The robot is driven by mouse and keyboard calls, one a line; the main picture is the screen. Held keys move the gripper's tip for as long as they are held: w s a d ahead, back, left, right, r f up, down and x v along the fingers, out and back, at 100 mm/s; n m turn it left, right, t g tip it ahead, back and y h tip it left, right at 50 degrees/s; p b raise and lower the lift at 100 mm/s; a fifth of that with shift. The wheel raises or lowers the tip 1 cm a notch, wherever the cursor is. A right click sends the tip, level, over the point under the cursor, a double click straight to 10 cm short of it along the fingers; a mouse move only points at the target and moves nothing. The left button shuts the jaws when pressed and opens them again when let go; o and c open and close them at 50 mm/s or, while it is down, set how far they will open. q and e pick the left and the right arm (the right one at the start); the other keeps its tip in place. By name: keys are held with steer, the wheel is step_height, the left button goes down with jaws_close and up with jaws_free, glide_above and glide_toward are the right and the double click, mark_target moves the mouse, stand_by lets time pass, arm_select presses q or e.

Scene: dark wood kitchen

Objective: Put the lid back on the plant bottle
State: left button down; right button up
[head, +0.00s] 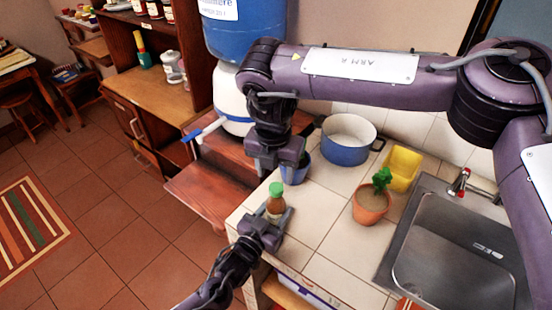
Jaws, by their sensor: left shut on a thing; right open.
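The bottle (274,209), brownish with a green lid (276,188) at its top, stands upright near the left corner of the tiled counter. Whether the lid is seated or only resting there is too small to tell. My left gripper (268,217) is shut on the lower part of the bottle, hiding its base. My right gripper (284,168) is open and points down, just above and behind the lid, apart from it. Its fingertips are partly hard to make out against a dark blue cup.
The blue cup (299,172) stands close behind my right gripper. The counter's front middle (310,225) is clear.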

mark_target(276, 188)
steer(key=n, duration=0.4)
steer(key=r+n, duration=0.1)
steer(key=n, duration=0.1)
steer(key=shift+w+n+g, duration=0.2)
steer(key=shift+n+g, duration=0.1)
steer(key=n, duration=0.3)
steer(key=shift+w+r+n, duration=0.1)
steer(key=shift+r+n, duration=0.2)
steer(key=shift+r, duration=0.05)
steer(key=n, duration=0.4)
steer(key=shift+w+r+g, duration=0.1)
steer(key=shift+r+g, duration=0.2)
steer(key=shift+r, duration=0.1)
steer(key=shift+f, duration=0.1)
steer(key=shift+d+f, duration=0.1)
steer(key=shift+f, duration=3.85)
steer(key=shift+c, duration=0.2)
